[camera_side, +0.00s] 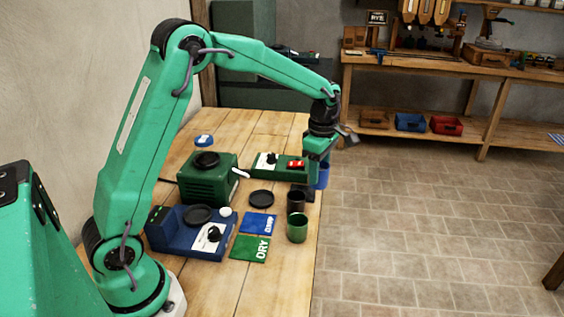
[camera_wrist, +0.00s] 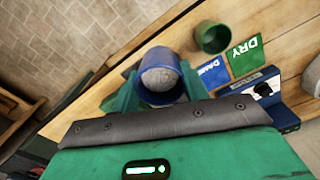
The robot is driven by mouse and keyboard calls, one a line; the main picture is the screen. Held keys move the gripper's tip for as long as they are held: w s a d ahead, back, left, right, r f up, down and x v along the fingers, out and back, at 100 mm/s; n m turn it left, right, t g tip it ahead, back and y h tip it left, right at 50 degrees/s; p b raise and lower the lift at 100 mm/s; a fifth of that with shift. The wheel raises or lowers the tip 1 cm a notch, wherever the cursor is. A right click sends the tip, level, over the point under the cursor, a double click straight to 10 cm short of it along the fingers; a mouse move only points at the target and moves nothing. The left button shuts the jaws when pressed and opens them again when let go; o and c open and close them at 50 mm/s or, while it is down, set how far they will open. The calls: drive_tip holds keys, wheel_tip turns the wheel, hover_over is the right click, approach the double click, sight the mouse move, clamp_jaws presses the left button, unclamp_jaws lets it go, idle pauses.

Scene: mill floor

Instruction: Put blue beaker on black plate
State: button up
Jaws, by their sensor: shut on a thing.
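The blue beaker (camera_side: 322,177) is between the jaws of my gripper (camera_side: 318,158), at the table's right edge. In the wrist view the blue beaker (camera_wrist: 162,60) shows its open rim, with something grey and grainy inside; green jaw parts flank it. My gripper is shut on it. A black round plate (camera_side: 261,199) lies flat and bare on the table, left of and nearer the camera than the beaker. I cannot tell how far the beaker is above the table.
A dark beaker (camera_side: 296,201) and a green beaker (camera_side: 297,229) stand near the right edge. Blue (camera_side: 257,223) and green (camera_side: 249,249) labelled mats lie left of them. A green machine (camera_side: 207,178), a blue device (camera_side: 190,232) and a green switch box (camera_side: 277,166) surround the plate.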

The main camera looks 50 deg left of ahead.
drive_tip(key=w+a+f, duration=0.1)
drive_tip(key=a+f, duration=0.1)
drive_tip(key=a, duration=0.1)
drive_tip(key=w+a+f, duration=0.1)
drive_tip(key=a+f, duration=0.1)
drive_tip(key=a, duration=0.1)
drive_tip(key=w+a+f, duration=0.1)
drive_tip(key=a+f, duration=0.1)
drive_tip(key=a, duration=0.1)
drive_tip(key=shift+a, duration=0.4)
drive_tip(key=shift+f, duration=0.15)
drive_tip(key=shift+f, duration=1.9)
drive_tip(key=shift+f, duration=0.1)
drive_tip(key=o, duration=1.1)
drive_tip(key=shift+o, duration=0.2)
